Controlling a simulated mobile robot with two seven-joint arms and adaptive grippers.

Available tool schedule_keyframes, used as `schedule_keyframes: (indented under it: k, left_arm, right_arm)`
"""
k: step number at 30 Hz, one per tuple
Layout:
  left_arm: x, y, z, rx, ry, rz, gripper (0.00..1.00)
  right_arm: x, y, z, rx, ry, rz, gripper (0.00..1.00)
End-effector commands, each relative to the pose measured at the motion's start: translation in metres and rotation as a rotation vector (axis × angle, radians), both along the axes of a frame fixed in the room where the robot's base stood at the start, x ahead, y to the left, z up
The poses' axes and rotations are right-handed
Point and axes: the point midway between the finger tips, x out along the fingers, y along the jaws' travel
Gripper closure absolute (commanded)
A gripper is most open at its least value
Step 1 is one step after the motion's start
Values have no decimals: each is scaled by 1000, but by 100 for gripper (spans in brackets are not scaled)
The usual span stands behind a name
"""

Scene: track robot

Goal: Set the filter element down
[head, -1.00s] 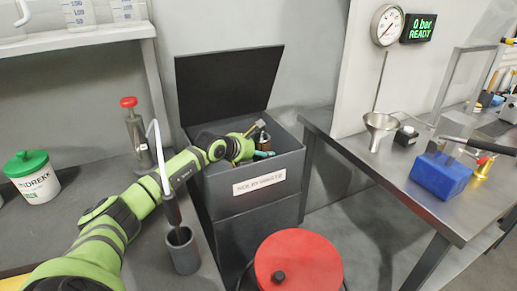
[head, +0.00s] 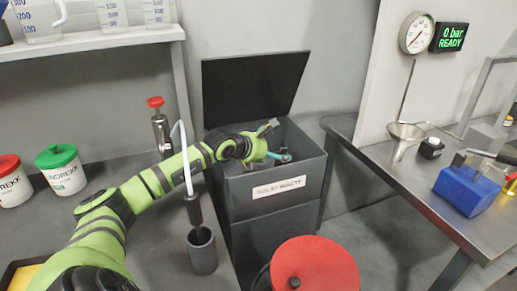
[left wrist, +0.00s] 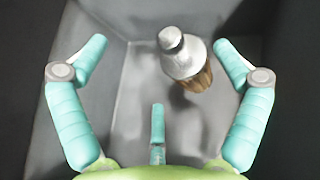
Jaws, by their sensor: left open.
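The filter element (left wrist: 187,62), with a silvery cap and a brown body, shows in the left wrist view inside the dark bin. It is tilted, beyond my open fingers and apart from them. I cannot tell whether it rests on the bin floor. My left gripper (head: 280,156) reaches into the top of the bin in the head view. In the left wrist view my left gripper (left wrist: 155,80) has its teal fingers spread, with nothing between the tips. The solid-waste bin (head: 277,188) has its lid (head: 250,90) raised. The filter element is hidden in the head view.
A red round lid (head: 325,265) is in front of the bin. The right bench holds a funnel (head: 405,138) and a blue block (head: 466,190).

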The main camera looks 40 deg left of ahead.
Motion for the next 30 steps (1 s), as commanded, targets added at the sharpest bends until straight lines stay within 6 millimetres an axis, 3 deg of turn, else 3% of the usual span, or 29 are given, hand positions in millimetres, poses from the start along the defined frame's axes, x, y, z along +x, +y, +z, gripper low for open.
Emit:
schedule_keyframes:
  k: [3,9,17,30]
  left_arm:
    - [-22,1,8,11,5,-2,3]
    - [-46,1,21,7,7,-4,3]
    - [-61,9,27,0,5,13,3]
    - [-69,3,37,1,2,-1,3]
  right_arm:
    - [-1,0,-6,-1,3,0,60]
    - [4,1,-11,2,-11,0,60]
    - [14,2,-11,6,-32,0,60]
    - [28,3,-11,9,-58,1,60]
